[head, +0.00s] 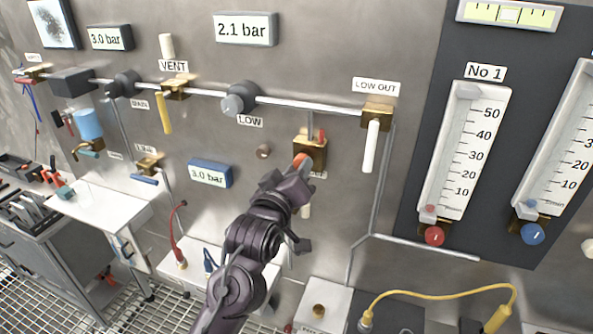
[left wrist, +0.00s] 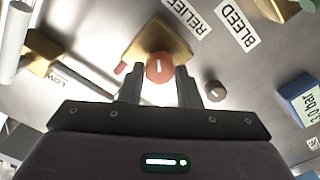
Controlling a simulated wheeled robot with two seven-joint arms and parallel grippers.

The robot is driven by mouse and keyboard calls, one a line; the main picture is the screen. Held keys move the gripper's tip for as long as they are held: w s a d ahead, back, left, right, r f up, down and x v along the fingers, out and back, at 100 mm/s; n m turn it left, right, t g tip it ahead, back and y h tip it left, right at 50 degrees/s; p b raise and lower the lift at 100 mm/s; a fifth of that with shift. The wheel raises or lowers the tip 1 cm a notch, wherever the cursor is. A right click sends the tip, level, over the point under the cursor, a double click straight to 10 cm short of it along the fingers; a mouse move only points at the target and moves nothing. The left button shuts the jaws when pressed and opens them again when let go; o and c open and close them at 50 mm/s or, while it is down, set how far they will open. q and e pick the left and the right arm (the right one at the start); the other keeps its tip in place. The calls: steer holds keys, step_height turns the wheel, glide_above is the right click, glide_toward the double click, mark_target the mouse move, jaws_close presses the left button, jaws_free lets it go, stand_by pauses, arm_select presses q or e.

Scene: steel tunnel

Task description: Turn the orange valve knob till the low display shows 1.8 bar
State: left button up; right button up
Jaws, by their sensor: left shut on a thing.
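The orange valve knob (head: 299,160) sits on a brass valve body (head: 318,151) on the steel panel, partly hidden by my gripper. My left gripper (head: 301,178) is at the knob. In the left wrist view the orange knob (left wrist: 159,68) shows its face with a white mark, between the two dark fingers of my left gripper (left wrist: 157,75), which is shut on it. The display above the LOW regulator (head: 239,98) reads 2.1 bar (head: 245,29). My right gripper is not in view.
Other displays read 3.0 bar: one at the upper left (head: 109,38) and a blue one (head: 210,173). A white LOW OUT lever (head: 371,146) hangs right of the knob. A small brown knob (head: 264,151) is just left. Flow tubes (head: 464,150) stand at the right.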

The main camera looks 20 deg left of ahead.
arm_select(q)
steer(key=shift+n, duration=1.3)
steer(key=o, duration=1)
steer(key=shift+c, duration=0.2)
steer(key=s+b, duration=0.3)
steer(key=s, duration=0.4)
steer(key=shift+s+a, duration=0.15)
steer(key=shift+s, duration=0.25)
